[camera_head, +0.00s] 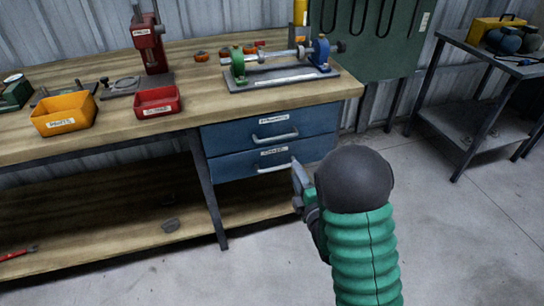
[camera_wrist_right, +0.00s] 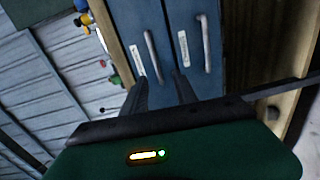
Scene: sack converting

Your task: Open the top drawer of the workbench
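The workbench (camera_head: 330,92) has two blue drawers under the right part of its wooden top. The top drawer (camera_head: 225,133) has a white label and a grey bar handle (camera_head: 275,137); it looks closed. In the right wrist view, turned sideways, the top drawer's handle (camera_wrist_right: 151,55) is on the left, its lower end in line with the gap between my fingers. My right gripper (camera_head: 298,180) is in front of the drawers' right side, near the lower drawer in the head view. Its two dark fingers (camera_wrist_right: 161,92) are apart with nothing seen between them. My left gripper is out of view.
The lower drawer (camera_head: 230,167), with its own handle (camera_head: 276,167), looks closed. A yellow bin (camera_head: 63,123), a red bin (camera_head: 158,111) and a clamp fixture (camera_head: 280,73) stand on the bench. A metal side table (camera_head: 475,125) stands at right. Floor in front is clear.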

